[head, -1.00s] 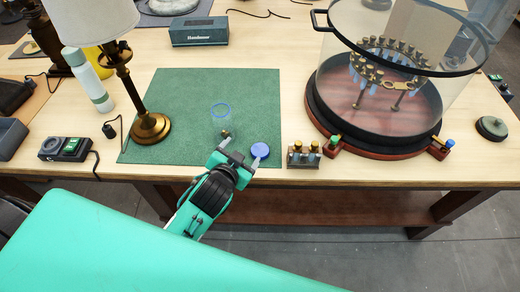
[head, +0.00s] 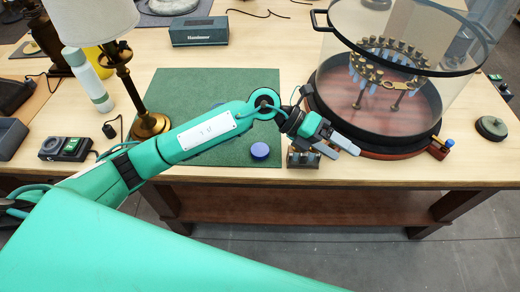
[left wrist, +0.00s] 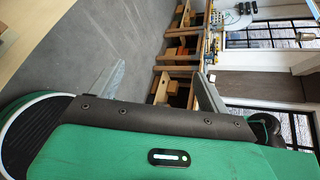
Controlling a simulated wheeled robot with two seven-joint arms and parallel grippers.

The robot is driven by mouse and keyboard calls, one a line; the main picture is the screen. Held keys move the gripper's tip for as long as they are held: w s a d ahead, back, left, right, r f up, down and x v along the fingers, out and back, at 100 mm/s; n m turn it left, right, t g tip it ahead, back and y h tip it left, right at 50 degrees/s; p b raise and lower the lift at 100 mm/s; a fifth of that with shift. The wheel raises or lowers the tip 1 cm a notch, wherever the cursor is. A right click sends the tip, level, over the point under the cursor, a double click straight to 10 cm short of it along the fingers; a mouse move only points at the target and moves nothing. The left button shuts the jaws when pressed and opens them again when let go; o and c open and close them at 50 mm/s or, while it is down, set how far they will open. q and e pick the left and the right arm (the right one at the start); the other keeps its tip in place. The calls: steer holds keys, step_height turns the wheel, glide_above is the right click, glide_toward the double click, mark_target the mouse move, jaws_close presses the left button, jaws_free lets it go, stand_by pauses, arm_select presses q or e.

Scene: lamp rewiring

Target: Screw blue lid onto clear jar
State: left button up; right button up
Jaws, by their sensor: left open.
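The blue lid (head: 260,151) lies near the front right edge of the green mat (head: 185,85). The clear jar is hidden in the head view, where my left arm crosses the mat. My left gripper (head: 345,150) is open and empty, to the right of the lid and clear of it, in front of the round glass case. Its two fingers also show spread apart in the left wrist view (left wrist: 160,88), with nothing between them. My right gripper is not in view.
The glass case (head: 400,125) on a round dark base stands at the right. A small holder (head: 302,160) is partly hidden under my left gripper. A lamp (head: 150,124) stands left of the mat, and a grey-blue box (head: 199,31) stands behind it.

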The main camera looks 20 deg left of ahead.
arm_select(q)
steer(key=w+a+f+y, duration=0.1)
steer(key=a+f+y, duration=0.1)
steer(key=a+y, duration=0.1)
steer(key=w+a+f+y, duration=0.1)
steer(key=w+a+y, duration=0.1)
steer(key=a, duration=0.2)
steer(key=w+a+f+m+y, duration=0.1)
steer(key=w+a+f+y, duration=0.1)
steer(key=a+y, duration=0.1)
steer(key=shift+w+a+f+t+y, duration=0.25)
steer(key=shift+a+f+t+y, duration=0.05)
steer(key=shift+a, duration=0.2)
steer(key=w+a+y, duration=0.3)
steer(key=a+y, duration=0.2)
steer(key=a, duration=0.4)
steer(key=shift+w+a+r+n+t, duration=0.35)
steer(key=shift+r+n+t, duration=0.05)
steer(key=shift+r, duration=0.05)
steer(key=p, duration=0.2)
glide_above(261, 148)
step_height(261, 148, down, 9)
steer(key=shift+r, duration=0.2)
